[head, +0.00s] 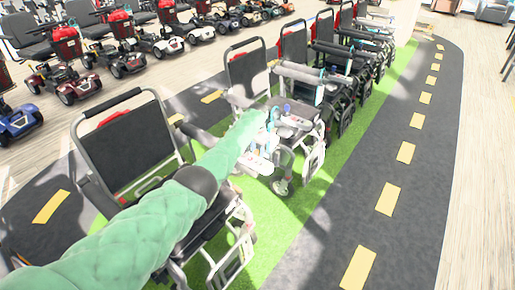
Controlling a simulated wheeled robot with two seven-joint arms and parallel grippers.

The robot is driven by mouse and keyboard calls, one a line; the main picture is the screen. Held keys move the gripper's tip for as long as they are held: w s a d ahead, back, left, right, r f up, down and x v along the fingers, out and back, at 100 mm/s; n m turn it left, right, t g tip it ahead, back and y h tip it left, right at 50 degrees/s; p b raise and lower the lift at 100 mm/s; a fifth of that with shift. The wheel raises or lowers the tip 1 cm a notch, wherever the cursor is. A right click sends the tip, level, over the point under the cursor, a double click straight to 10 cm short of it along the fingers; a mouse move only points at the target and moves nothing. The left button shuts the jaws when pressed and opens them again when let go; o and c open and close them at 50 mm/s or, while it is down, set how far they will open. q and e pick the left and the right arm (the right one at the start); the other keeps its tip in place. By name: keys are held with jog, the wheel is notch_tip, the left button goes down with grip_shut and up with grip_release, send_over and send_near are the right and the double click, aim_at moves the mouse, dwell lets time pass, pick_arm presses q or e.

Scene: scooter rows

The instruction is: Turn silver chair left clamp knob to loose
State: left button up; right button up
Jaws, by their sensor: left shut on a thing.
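The silver chair (247,71) is a wheelchair with a grey backrest and pale silver frame, standing on the green strip at picture centre. My left arm, in a green quilted sleeve, reaches from the lower left across the nearest wheelchair to the silver chair's near side. My left gripper (266,146) is at the armrest and seat side of that chair, shut on a small part there, which looks to be the left clamp knob. The gripper and sleeve hide the knob, so its turn position cannot be seen. My right gripper is out of view.
A black-backed wheelchair (124,146) stands nearest, under my left arm. Red mobility scooters (66,50) stand in rows at upper left. The dark path with yellow dashes (388,199) on the right is clear.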

aim_at(257, 151)
pick_arm(q)
jog(key=n, duration=0.3)
jog(key=shift+r+p, duration=0.15)
jog(key=shift+p, duration=0.2)
jog(key=n, duration=0.3)
jog(key=shift+w+p, duration=0.1)
jog(key=shift+p, duration=0.25)
jog(key=shift+n, duration=0.8)
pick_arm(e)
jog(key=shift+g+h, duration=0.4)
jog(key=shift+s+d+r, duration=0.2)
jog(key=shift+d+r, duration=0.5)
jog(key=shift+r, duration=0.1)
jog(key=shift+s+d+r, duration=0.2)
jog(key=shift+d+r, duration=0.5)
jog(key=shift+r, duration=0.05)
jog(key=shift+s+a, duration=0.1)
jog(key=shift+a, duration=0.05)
pick_arm(q)
jog(key=o, duration=0.7)
notch_tip(257, 151, up, 6)
jog(key=shift+r, duration=0.8)
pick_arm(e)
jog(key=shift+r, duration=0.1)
